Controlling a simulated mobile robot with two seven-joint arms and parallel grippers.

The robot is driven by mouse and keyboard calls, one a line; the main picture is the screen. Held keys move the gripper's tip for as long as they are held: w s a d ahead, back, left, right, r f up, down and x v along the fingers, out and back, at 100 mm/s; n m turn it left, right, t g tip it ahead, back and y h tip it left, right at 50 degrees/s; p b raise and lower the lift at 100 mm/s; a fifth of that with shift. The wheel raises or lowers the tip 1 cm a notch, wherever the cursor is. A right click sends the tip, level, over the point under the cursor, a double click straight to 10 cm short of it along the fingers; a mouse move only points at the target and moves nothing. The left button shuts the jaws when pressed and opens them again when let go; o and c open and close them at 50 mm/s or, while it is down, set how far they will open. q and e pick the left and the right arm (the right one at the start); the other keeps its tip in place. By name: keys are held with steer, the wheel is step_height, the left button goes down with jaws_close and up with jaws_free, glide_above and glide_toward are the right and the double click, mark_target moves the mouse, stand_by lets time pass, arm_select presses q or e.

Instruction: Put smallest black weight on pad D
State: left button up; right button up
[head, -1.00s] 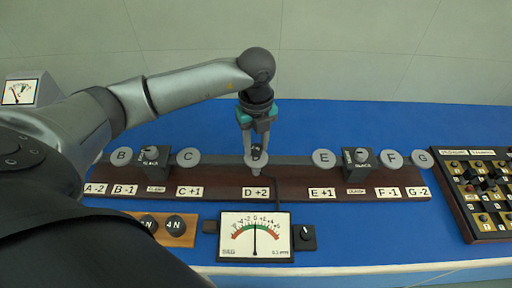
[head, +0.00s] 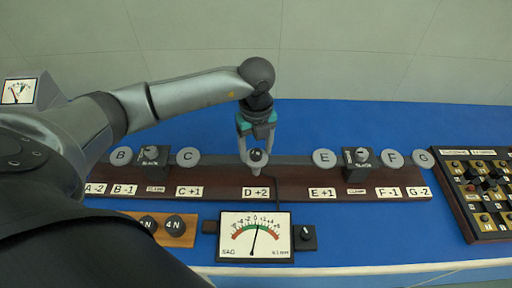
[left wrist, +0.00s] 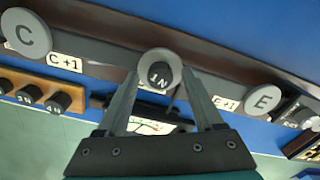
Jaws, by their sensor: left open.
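The small black weight marked 1N (left wrist: 160,74) sits on the round grey pad D (left wrist: 174,66), in the middle of the long brown beam. In the head view the black weight (head: 258,156) shows at the fingertips, above the D +2 label. My left gripper (head: 257,160) comes down from above. In the left wrist view its fingers (left wrist: 169,80) are spread, one on each side of the weight. Whether a finger touches it is hard to tell. Pad D's letter is hidden under the weight. My right gripper is not in view.
A wooden rack (head: 185,240) with black weights, one marked 4N, stands front left, partly behind my arm. A dial meter (head: 255,238) stands before pad D. Clamp boxes (head: 358,161) sit on the beam (head: 300,185). A keypad panel (head: 490,228) is at right.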

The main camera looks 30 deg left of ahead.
mark_target(256, 152)
arm_select(q)
steer(key=shift+r, duration=0.2)
step_height(256, 152, up, 12)
steer(key=shift+p, duration=0.3)
stand_by(0.4)
